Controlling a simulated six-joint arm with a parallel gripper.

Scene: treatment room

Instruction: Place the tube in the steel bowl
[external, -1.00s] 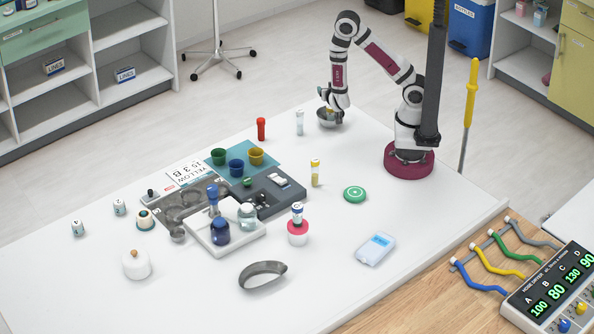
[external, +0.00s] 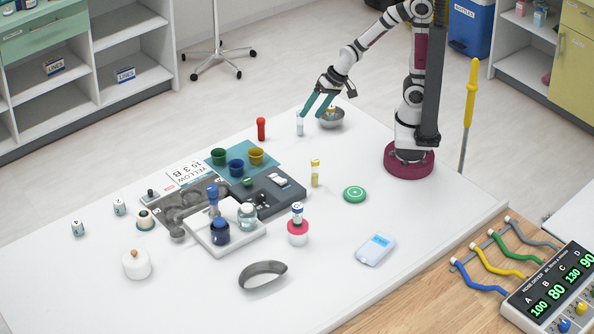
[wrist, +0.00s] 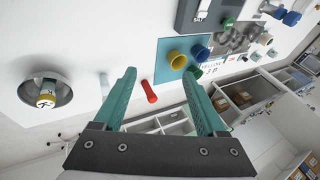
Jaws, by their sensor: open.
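The steel bowl (external: 333,122) stands near the far edge of the white table. A yellow-capped tube (external: 331,109) sits inside it, its cap showing above the rim. In the wrist view the bowl (wrist: 28,82) is at the left, with the tube (wrist: 47,100) in it, its marked cap facing the camera. My gripper (external: 313,115) is open and empty, with its teal fingers just left of the bowl. In the wrist view the fingers of my gripper (wrist: 159,73) are apart with nothing between them.
A pale tube (external: 300,124) stands close to my fingertips, left of the bowl. A red tube (external: 261,129) stands further left. Colored cups (external: 236,168), another yellow-capped tube (external: 315,173) and a green disc (external: 355,194) are nearer.

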